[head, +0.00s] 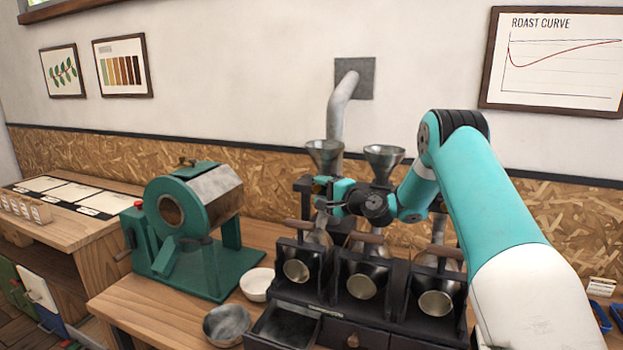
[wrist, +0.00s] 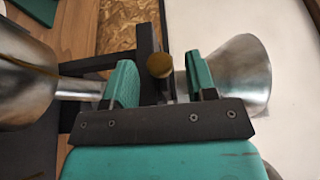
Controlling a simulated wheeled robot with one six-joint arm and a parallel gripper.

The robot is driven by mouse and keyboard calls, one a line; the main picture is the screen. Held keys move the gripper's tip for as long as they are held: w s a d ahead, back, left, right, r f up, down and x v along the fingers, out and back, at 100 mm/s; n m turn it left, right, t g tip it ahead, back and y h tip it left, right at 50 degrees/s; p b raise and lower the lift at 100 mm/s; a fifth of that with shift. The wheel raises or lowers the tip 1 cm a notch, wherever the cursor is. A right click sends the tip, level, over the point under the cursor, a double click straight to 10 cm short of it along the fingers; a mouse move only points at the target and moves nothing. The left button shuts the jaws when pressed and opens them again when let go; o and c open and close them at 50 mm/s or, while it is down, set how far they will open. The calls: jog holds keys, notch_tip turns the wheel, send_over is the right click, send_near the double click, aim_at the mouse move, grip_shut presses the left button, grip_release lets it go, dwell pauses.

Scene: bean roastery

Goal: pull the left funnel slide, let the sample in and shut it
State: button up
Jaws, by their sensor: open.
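The left funnel (head: 323,150) is a metal cone above the left roasting barrel (head: 297,268). My gripper (head: 323,193) is just below this funnel, with its fingers one above the other. In the wrist view my gripper (wrist: 164,82) is open, and a round brass-coloured slide knob (wrist: 160,65) shows between the fingers, with a gap on both sides. The funnel cone (wrist: 240,75) is at the right there, and a wider metal cone (wrist: 25,80) with a neck is at the left. The slide plate and the sample cannot be made out.
A second funnel (head: 384,158) stands close right of my gripper, above the middle barrel (head: 362,283). The right barrel (head: 436,300) is beside my arm. A green drum roaster (head: 190,225), a white bowl (head: 257,284) and a metal bowl (head: 226,324) are left. A drawer (head: 284,328) stands open.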

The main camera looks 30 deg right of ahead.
jog(key=shift+p+x, duration=0.7)
jog(key=shift+x, duration=1.3)
